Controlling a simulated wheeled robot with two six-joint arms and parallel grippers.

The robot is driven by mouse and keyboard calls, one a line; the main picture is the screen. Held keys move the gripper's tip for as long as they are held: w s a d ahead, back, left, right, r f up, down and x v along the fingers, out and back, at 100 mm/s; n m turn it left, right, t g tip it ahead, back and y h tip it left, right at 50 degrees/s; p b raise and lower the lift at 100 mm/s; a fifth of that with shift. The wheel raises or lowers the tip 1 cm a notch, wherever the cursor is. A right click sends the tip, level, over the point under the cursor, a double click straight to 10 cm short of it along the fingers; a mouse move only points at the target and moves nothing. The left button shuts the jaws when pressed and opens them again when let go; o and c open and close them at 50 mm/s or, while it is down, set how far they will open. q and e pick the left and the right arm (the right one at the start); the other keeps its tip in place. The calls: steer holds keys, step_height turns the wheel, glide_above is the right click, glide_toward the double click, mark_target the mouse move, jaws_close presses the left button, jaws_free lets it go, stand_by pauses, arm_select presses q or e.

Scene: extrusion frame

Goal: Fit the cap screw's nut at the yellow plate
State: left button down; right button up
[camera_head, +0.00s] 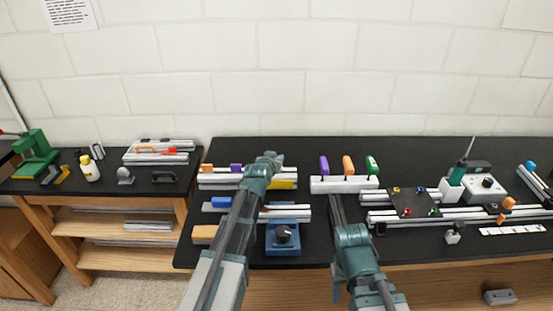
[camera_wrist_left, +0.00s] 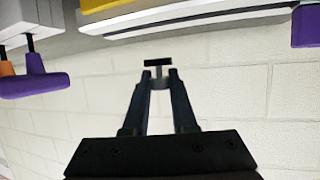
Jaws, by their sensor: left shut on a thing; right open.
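My left gripper (camera_head: 273,157) is over the back of the bench. In the left wrist view its fingers (camera_wrist_left: 158,78) are shut on a small dark T-shaped piece (camera_wrist_left: 158,62), which looks like the nut. The yellow plate (camera_head: 284,184) lies on the aluminium extrusion behind my left arm. It also shows at the top of the left wrist view (camera_wrist_left: 100,5), apart from the held piece. I cannot make out the cap screw. My right gripper (camera_head: 337,208) is low over the bench, apart from the plate; it is open and its fingertips are small here.
A rail with purple, orange and green handles (camera_head: 343,186) stands right of the yellow plate. A blue block with a dark knob (camera_head: 283,237) sits in front. More extrusions with a dark plate (camera_head: 414,203) lie at right. The back strip of bench is clear.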

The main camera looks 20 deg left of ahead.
arm_select(q)
steer(key=shift+f+b, duration=1.4)
steer(key=shift+f, duration=0.25)
steer(key=shift+f, duration=0.25)
steer(key=shift+f+b, duration=0.35)
steer(key=shift+b, duration=0.25)
steer(key=c, duration=0.6)
jaws_free()
steer(key=shift+c, duration=0.2)
